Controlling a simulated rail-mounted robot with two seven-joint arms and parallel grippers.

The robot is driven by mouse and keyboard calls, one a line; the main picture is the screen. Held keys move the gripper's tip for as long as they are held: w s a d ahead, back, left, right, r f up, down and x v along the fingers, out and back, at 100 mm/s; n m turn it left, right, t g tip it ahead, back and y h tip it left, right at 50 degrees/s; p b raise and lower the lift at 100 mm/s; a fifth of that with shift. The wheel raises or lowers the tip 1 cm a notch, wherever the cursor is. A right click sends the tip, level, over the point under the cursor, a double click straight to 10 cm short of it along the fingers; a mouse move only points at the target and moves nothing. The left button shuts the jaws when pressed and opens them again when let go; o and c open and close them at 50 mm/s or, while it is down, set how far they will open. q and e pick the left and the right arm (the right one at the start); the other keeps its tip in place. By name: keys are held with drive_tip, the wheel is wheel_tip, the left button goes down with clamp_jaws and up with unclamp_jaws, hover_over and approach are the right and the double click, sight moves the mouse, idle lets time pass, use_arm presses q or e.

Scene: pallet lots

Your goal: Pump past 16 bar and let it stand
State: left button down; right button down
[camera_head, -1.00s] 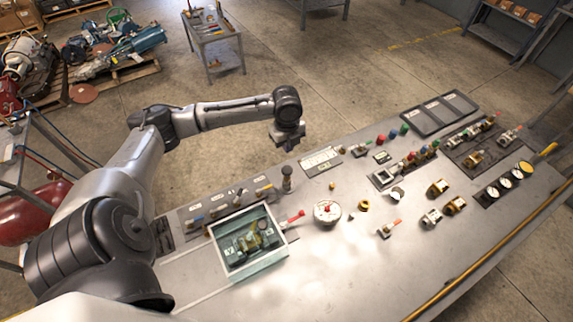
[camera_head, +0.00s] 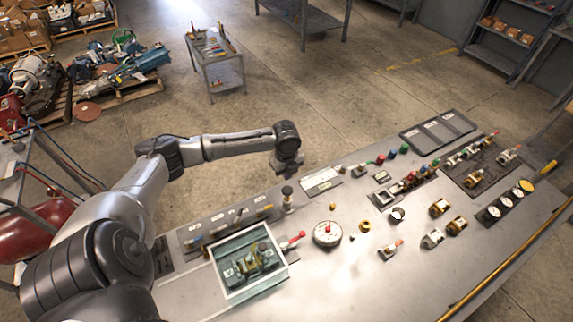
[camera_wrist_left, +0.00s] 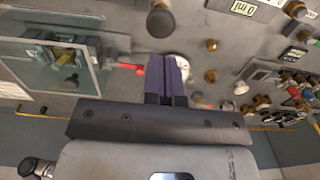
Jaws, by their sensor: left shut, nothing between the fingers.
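A glass-walled box (camera_head: 222,284) with a brass valve (camera_head: 262,256) inside stands at the near left of the bench. A red-tipped lever (camera_head: 293,240) sticks out beside its right side. A round white dial gauge (camera_head: 327,234) lies right of the lever; its reading is too small to tell. My left gripper (camera_head: 287,171) hangs above the bench's far edge, behind a dark-knobbed post (camera_head: 287,198), touching nothing. In the left wrist view its fingers (camera_wrist_left: 166,75) are shut and empty, partly covering the gauge (camera_wrist_left: 184,66); the red lever tip (camera_wrist_left: 130,68) shows left of them.
The bench (camera_head: 345,280) also carries several brass fittings (camera_head: 440,207), coloured knobs, small gauges (camera_head: 508,198) and dark trays (camera_head: 437,130). A yellow rail runs along its near edge. A tool cart (camera_head: 215,70) stands behind. The front of the bench top is clear.

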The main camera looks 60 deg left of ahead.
sight(286, 190)
use_arm(q)
wheel_tip(286, 190, down, 7)
drive_tip(key=shift+f, duration=0.15)
idle(0.5)
wheel_tip(286, 190, down, 4)
drive_tip(key=shift+r+b, duration=0.15)
drive_tip(key=shift+b, duration=0.35)
